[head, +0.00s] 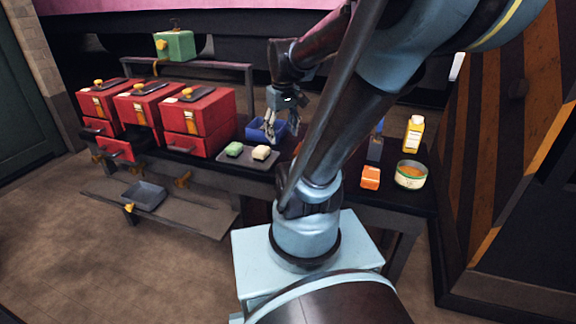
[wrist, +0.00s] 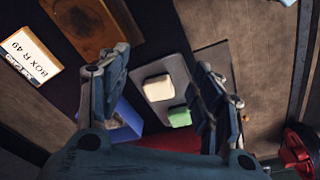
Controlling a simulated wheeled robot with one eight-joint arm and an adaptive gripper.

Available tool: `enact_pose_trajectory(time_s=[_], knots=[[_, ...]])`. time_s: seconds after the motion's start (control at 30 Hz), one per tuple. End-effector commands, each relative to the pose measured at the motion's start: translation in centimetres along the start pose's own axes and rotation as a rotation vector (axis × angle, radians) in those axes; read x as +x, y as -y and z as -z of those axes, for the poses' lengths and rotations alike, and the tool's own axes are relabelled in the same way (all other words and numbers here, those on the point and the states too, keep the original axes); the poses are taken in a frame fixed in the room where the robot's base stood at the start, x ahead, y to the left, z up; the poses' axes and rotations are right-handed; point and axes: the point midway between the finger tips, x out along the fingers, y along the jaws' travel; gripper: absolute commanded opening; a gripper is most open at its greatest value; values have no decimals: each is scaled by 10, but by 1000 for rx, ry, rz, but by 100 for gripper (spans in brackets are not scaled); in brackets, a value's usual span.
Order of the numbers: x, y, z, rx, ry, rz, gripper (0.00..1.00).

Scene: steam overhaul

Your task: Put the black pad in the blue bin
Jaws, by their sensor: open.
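The blue bin (head: 259,133) stands on the bench, left of the arm, and part of it shows in the wrist view (wrist: 124,118) behind a finger. My gripper (head: 270,131) is open, pointing down over or just in front of the bin. In the wrist view its two fingers (wrist: 162,68) are spread with nothing held between them. I cannot make out a black pad for certain; the inside of the bin is mostly hidden.
Red drawer boxes (head: 199,116) stand at the left, one low drawer (head: 115,150) pulled out. An orange block (head: 370,177), a tin (head: 411,174) and a yellow bottle (head: 414,134) stand at the right. A grey pan (head: 144,195) sits on the lower shelf.

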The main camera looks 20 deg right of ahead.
Motion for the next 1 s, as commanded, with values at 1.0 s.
enact_pose_trajectory(time_s=[1.0], knots=[[58, 34, -100, 291, -59, -10, 59]])
